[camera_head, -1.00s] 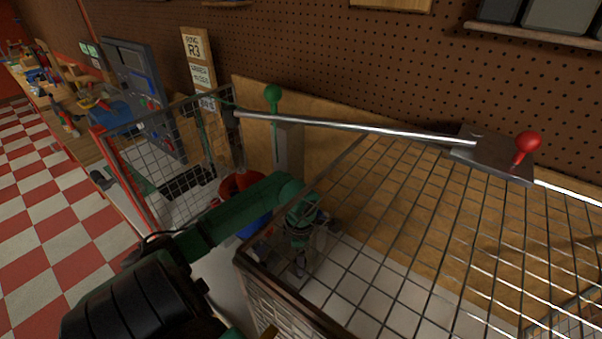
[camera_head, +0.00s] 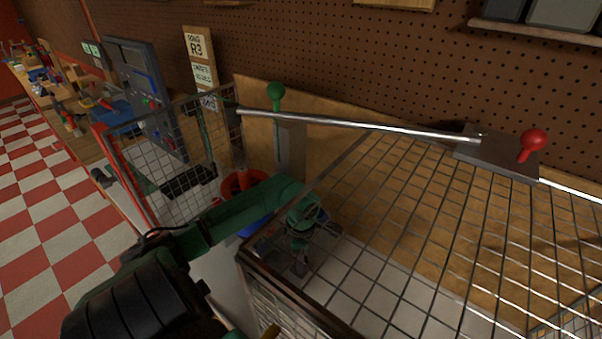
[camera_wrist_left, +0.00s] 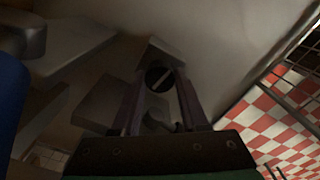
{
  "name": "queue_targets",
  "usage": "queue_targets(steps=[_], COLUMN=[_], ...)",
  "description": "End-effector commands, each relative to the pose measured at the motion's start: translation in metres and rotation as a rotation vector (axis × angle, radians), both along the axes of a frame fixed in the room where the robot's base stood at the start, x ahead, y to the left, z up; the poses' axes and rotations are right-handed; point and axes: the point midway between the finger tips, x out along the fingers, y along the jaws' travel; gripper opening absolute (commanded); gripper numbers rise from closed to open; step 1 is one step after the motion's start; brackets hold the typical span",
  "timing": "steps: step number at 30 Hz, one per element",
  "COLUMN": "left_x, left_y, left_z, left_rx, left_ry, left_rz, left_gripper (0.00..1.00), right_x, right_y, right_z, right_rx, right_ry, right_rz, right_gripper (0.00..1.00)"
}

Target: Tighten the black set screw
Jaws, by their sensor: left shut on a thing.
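The black set screw (camera_wrist_left: 158,78) shows in the left wrist view as a dark round head with a lighter slanted bar across it. It lies between the fingertips of my left gripper (camera_wrist_left: 158,92), which is shut on it; the exact contact is dim. A small dark part shows nearer the palm between the fingers. In the head view my green left arm reaches in behind the mesh guard, and the left gripper (camera_head: 300,262) points down there, partly hidden by the mesh. My right gripper is in neither view.
A wire mesh guard (camera_head: 420,222) covers the right side, with a metal bar (camera_head: 350,125) and red knob (camera_head: 533,140) above. A red-framed mesh panel (camera_head: 160,155) stands left of my arm. A red bucket-like thing (camera_head: 232,186) is beside my arm. Checkered floor is at left.

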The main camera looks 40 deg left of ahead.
Motion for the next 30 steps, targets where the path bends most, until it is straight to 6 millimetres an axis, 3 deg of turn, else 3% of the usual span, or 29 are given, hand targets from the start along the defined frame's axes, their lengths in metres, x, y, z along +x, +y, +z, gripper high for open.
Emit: queue_targets(steps=[15,30], left_x=[0.001,0.001], left_y=[0.0,-0.001], left_z=[-0.008,-0.004], left_rx=[0.002,-0.001], left_ry=[-0.004,-0.005], left_rz=[-0.412,-0.887], left_gripper=[0.0,0.0], right_x=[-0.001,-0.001], right_y=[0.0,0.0], right_z=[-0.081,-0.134], right_rx=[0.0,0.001], right_ry=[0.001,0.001], right_rz=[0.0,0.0], right_gripper=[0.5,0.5])
